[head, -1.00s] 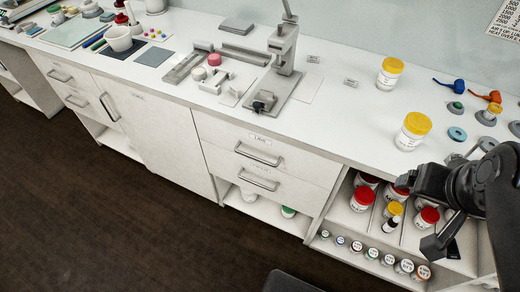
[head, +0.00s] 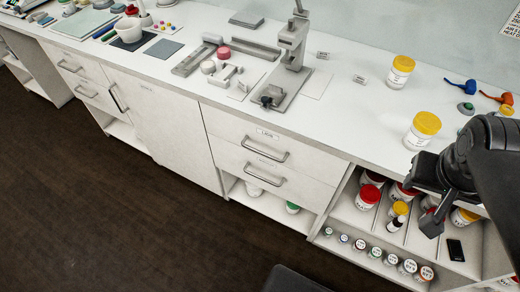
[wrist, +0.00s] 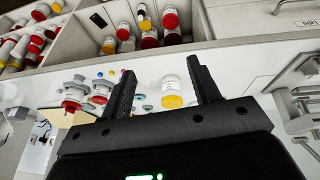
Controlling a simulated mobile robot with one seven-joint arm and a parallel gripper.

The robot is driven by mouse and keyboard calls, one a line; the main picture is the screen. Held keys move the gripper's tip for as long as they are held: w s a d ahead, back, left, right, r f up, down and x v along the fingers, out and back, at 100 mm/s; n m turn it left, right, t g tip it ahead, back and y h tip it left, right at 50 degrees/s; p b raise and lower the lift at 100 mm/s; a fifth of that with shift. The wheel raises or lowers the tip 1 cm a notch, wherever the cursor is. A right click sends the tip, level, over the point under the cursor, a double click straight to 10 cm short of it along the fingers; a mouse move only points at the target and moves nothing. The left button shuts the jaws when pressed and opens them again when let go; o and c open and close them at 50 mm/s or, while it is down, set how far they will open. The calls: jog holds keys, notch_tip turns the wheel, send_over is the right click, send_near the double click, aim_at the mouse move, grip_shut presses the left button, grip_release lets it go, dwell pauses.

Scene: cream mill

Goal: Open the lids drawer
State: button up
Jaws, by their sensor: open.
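The lids drawer (head: 311,162) is the upper of two white drawers in the middle of the counter front. A small label sits above its grey bar handle (head: 265,149), and its front looks flush with the cabinet, so it is shut. My gripper (head: 432,222) is at the right, in front of the open shelves and well to the right of that handle. In the wrist view my gripper (wrist: 160,68) has its two black fingers apart with nothing held between them. A drawer front (wrist: 300,20) with a label and part of a handle shows at the top right there.
The lower drawer (head: 295,187) is directly below. Open shelves (head: 392,236) to the right hold several jars. Yellow-lidded jars (head: 422,131) and a press-like stand (head: 292,45) are on the counter. The dark floor (head: 150,225) in front is mostly clear.

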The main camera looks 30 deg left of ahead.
jog(key=w+a+f+n+h, duration=0.1)
jog(key=w+a+f, duration=0.1)
jog(key=w+a+f+n+g+h, duration=0.1)
jog(key=w+a+f+h, duration=0.1)
jog(key=w+f, duration=0.1)
jog(key=w+a+f+n+h, duration=0.1)
jog(key=w+a+f, duration=0.1)
jog(key=shift+w+a+f, duration=0.15)
jog(key=shift+w+a, duration=0.05)
jog(key=shift+a, duration=0.2)
jog(key=c, duration=0.6)
jog(key=n+t+y, duration=0.5)
jog(key=n+t, duration=0.7)
jog(key=n, duration=0.2)
send_near(258, 152)
jog(key=x, duration=1)
jog(key=shift+w+a+f, duration=0.1)
jog(key=shift+w+f, duration=0.1)
jog(key=shift+w, duration=0.1)
grip_shut()
